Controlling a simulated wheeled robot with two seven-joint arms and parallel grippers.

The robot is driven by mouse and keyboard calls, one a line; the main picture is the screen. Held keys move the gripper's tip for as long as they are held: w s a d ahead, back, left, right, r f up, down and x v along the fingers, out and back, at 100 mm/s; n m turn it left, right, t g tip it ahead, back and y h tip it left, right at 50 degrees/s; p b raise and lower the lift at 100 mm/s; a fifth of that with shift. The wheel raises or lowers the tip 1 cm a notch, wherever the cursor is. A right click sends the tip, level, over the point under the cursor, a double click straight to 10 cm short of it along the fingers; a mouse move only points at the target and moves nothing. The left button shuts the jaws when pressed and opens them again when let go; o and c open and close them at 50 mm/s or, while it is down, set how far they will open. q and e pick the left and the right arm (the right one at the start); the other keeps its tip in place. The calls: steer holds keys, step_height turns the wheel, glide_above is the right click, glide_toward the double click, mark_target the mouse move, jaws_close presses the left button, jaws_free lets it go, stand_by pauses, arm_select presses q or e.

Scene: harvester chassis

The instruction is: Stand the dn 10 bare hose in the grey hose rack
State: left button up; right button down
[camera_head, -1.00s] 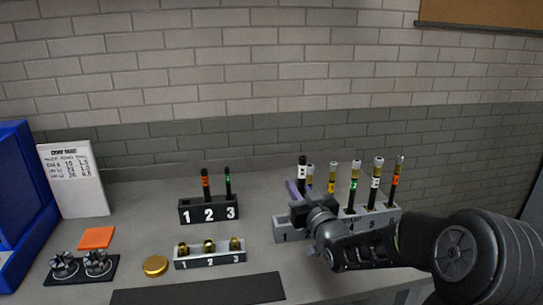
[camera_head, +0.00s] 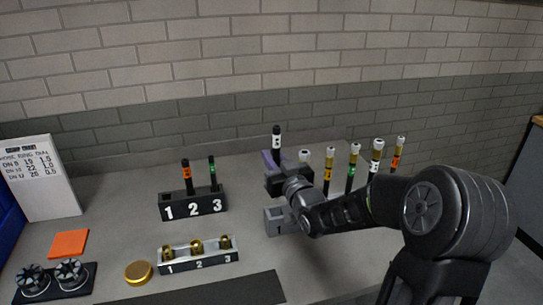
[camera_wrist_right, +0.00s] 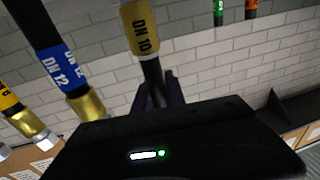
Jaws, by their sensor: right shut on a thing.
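My right gripper (camera_head: 280,180) is shut on the DN 10 bare hose (camera_head: 277,140), which is black, upright and without an end fitting. Its band looks white in the head view and yellowish, reading DN 10, in the upside-down right wrist view (camera_wrist_right: 140,30). The grey hose rack (camera_head: 278,222) is partly hidden behind my right arm; its slot 1 end shows just below the gripper. I cannot see the hose's lower end or whether it is in a slot. My left gripper is not in view.
Several fitted hoses (camera_head: 376,155) stand close to the right in the grey rack; a blue-banded DN 12 hose (camera_wrist_right: 62,65) shows at the wrist. A black rack (camera_head: 195,207) with two hoses and a fittings tray (camera_head: 200,262) stand left. The wall is behind.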

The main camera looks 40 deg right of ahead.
steer(key=shift+f+b, duration=0.7)
steer(key=shift+f, duration=1.35)
steer(key=shift+s+b, duration=0.1)
steer(key=shift+b, duration=0.4)
steer(key=shift+f+b, duration=1.35)
steer(key=shift+b, duration=0.2)
steer(key=shift+f+b, duration=2.35)
steer(key=shift+b, duration=0.4)
steer(key=c, duration=1.3)
jaws_free()
